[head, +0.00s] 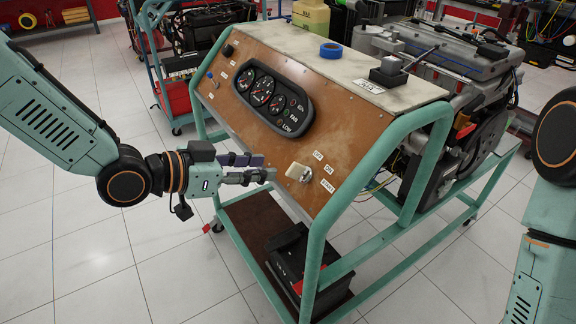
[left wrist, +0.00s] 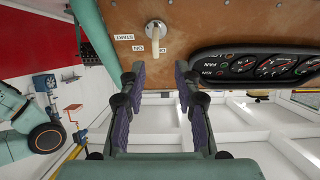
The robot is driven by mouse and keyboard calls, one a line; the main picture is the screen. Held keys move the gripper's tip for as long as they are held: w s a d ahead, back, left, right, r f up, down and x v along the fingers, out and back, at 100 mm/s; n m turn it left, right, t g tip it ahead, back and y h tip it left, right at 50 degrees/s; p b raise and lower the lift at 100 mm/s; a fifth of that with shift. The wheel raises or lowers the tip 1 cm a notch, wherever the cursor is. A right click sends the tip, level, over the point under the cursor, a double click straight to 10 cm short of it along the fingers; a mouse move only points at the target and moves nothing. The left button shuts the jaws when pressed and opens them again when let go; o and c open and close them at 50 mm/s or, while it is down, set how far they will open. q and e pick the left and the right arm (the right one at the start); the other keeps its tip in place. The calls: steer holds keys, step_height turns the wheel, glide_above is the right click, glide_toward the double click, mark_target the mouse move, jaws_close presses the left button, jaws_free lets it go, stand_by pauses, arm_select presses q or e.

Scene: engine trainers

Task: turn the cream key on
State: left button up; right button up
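The cream key (head: 296,171) sits in a round metal switch on the brown sloped panel (head: 345,136), beside small OFF, ON and START labels. In the left wrist view the key (left wrist: 155,38) stands out from its switch, with upside-down labels beside it. Which label it is set to I cannot tell. My left gripper (head: 262,168) is just left of the key in the head view. In the left wrist view its two fingers (left wrist: 160,70) are apart and empty, with the key beyond their tips, roughly between them. My right gripper is out of view.
A black gauge cluster (head: 264,97) is on the panel, up and left of the key. The green tube frame (head: 318,250) edges the panel. Blue tape (head: 331,50) lies on top, and an engine (head: 455,50) stands behind. The floor at left is clear.

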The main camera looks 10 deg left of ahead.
mark_target(292, 167)
arm_select(q)
steer(key=x, duration=0.3)
steer(key=b+x, duration=0.1)
steer(key=x, duration=0.2)
steer(key=b+x, duration=0.1)
steer(key=x, duration=0.2)
steer(key=shift+s+d+r, duration=0.1)
steer(key=shift+s+d, duration=0.15)
steer(key=shift+d, duration=0.25)
steer(key=shift+s+a, duration=0.1)
steer(key=shift+a, duration=0.5)
steer(key=shift+d, duration=0.5)
steer(key=shift+c, duration=1.4)
steer(key=shift+a, duration=0.35)
jaws_close()
steer(key=shift+d, duration=0.1)
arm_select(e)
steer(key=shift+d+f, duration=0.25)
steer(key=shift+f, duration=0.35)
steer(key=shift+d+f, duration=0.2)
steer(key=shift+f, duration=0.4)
